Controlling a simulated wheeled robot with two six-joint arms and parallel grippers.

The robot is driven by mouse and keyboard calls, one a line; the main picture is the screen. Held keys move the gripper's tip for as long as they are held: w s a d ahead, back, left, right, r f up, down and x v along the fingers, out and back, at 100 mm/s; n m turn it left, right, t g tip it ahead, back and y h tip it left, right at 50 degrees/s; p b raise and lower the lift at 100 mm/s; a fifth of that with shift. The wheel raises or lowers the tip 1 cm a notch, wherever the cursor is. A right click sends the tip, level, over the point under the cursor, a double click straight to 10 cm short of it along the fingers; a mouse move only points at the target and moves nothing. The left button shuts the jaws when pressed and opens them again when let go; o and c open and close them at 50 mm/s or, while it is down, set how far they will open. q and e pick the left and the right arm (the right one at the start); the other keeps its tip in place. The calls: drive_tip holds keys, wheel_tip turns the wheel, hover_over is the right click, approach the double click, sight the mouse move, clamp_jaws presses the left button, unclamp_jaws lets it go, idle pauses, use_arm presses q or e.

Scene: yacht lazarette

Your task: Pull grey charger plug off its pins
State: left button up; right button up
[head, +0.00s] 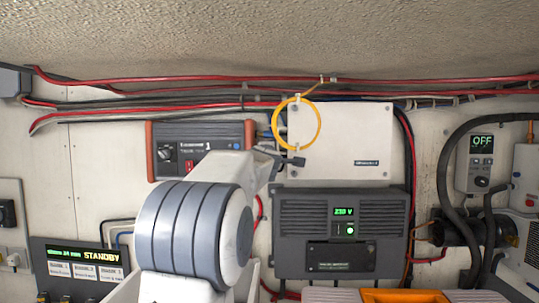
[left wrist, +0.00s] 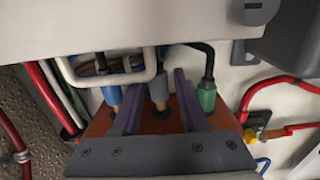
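The grey charger plug (left wrist: 158,92) sits on the orange end face (left wrist: 95,128) of the charger, between a blue plug (left wrist: 112,97) and a green plug (left wrist: 207,97). My left gripper (left wrist: 158,82) is open, with one finger on each side of the grey plug; small gaps seem to show between plug and fingers. In the head view the charger (head: 200,145) is a dark box with orange ends, and my left gripper (head: 284,160) is at its right end. My arm hides part of the charger, and the plugs cannot be made out there. My right gripper is not in view.
A pale loop-shaped bar (left wrist: 120,78) crosses near the blue plug. A white box (head: 345,140) with a yellow cable coil (head: 319,125) is right of the charger. A dark inverter (head: 300,225) sits below. Red and black cables (head: 200,78) run above.

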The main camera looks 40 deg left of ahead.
use_arm(q)
drive_tip(key=b+v, duration=0.1)
drive_tip(key=v, duration=0.7)
idle(0.5)
idle(0.5)
